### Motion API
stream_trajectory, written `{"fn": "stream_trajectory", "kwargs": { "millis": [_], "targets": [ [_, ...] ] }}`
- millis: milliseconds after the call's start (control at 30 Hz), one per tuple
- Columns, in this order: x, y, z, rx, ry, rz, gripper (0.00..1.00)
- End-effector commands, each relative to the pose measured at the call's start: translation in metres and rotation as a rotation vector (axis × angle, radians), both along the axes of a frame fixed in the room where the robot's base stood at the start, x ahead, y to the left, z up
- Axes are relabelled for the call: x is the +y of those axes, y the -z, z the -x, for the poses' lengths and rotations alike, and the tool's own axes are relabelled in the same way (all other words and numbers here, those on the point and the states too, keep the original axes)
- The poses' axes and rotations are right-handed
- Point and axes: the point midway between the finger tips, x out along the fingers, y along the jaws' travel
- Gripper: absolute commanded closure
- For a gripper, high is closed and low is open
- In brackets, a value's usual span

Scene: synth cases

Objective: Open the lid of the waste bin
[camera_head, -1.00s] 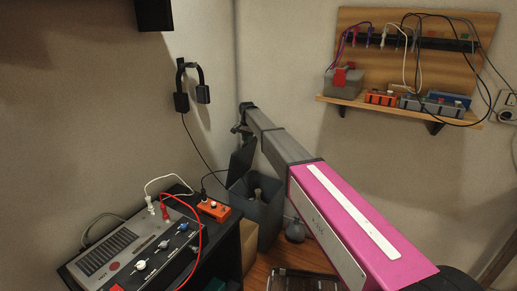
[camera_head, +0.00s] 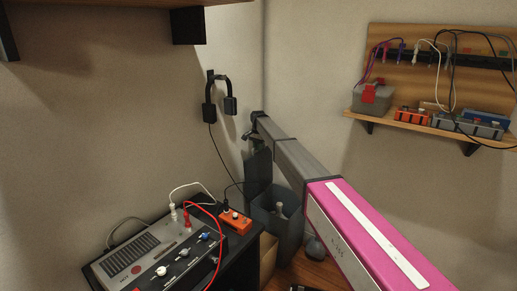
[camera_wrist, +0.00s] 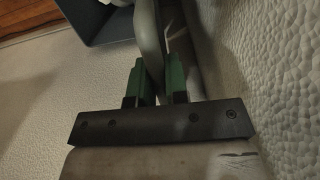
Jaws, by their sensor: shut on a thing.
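The dark grey waste bin (camera_head: 290,238) stands in the corner beside the black cabinet, its top open, with a pale bottle-like thing inside. Its dark lid (camera_head: 259,170) stands raised, steeply upright at the bin's back left side. My gripper (camera_head: 248,136) is at the lid's upper edge, small and dark in the head view. In the wrist view, the green fingers of my gripper (camera_wrist: 159,82) are closed on a grey curved edge, which I take to be the lid (camera_wrist: 150,45). The bin (camera_wrist: 82,22) shows at the wrist view's top left.
A cabinet at lower left carries a grey control box (camera_head: 150,258) and an orange box (camera_head: 235,221) with cables. Headphones (camera_head: 218,97) hang on the wall above. A wooden shelf (camera_head: 430,125) with small boxes is at right. Walls stand close behind the lid.

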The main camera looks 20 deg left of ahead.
Motion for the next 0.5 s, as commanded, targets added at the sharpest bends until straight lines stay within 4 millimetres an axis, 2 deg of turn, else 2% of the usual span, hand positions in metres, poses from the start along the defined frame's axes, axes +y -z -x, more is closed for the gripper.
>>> {"fn": "stream_trajectory", "kwargs": {
  "millis": [67, 100, 133, 167, 500],
  "targets": [
    [0.0001, 0.0001, 0.0006, 0.001, -0.002, 0.0, 1.0],
    [0.0001, 0.0001, 0.0006, 0.001, -0.002, 0.0, 0.76],
    [0.0001, 0.0001, 0.0006, 0.001, -0.002, 0.0, 0.66],
    [0.0001, 0.0001, 0.0006, 0.001, -0.002, 0.0, 0.61],
    [-0.0003, -0.0016, 0.0004, 0.0, -0.001, 0.0, 0.61]
  ]
}}
